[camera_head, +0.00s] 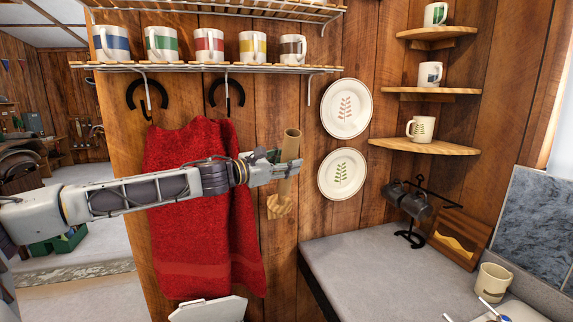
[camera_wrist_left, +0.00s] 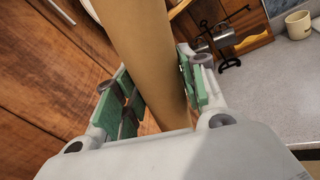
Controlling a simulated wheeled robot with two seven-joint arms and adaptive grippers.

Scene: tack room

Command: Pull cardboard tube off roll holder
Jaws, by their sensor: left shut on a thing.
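The brown cardboard tube (camera_head: 291,146) stands nearly upright, tilted slightly, in front of the wood plank wall. My left gripper (camera_head: 284,169) reaches in from the left and is shut on the tube. In the left wrist view the tube (camera_wrist_left: 145,45) runs between the green finger pads of my left gripper (camera_wrist_left: 159,95). The light wood base of the roll holder (camera_head: 279,206) shows below the gripper. I cannot tell whether the tube still sits on the holder, as the gripper covers that part. My right gripper is not in view.
A red towel (camera_head: 205,245) hangs behind my left arm. A rack of mugs (camera_head: 209,68) is above, and two plates (camera_head: 346,108) hang to the right. The grey counter (camera_head: 365,262) holds a mug stand (camera_head: 411,238) and a cream mug (camera_head: 492,282).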

